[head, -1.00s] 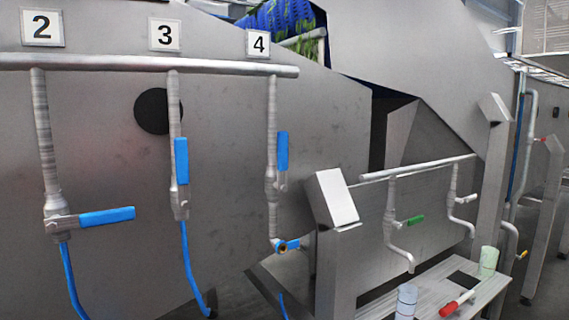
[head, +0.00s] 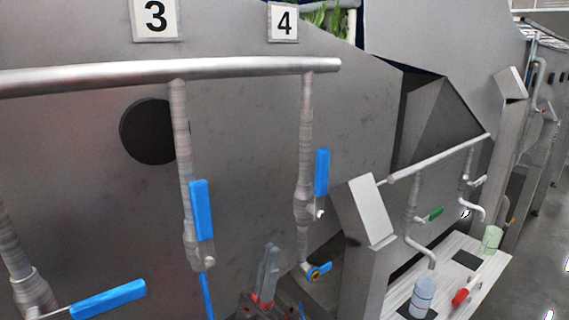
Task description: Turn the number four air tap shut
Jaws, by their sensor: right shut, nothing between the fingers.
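The number four sign (head: 284,21) hangs above the fourth drop pipe (head: 306,130). The number four tap's blue lever (head: 322,172) stands upright, in line with its pipe. A smaller blue-handled fitting (head: 319,271) sits at the lower end of that pipe. My right gripper (head: 271,250) shows at the bottom centre, its grey fingers pointing up and closed together with nothing between them. It is below and left of the number four lever, apart from it in the picture. My left gripper is not in view.
The number three tap's blue lever (head: 202,210) is also upright, left of my gripper. Another blue lever (head: 108,299) lies sideways at lower left. A slanted metal post (head: 367,210) and a bench (head: 455,262) with bottles stand at right.

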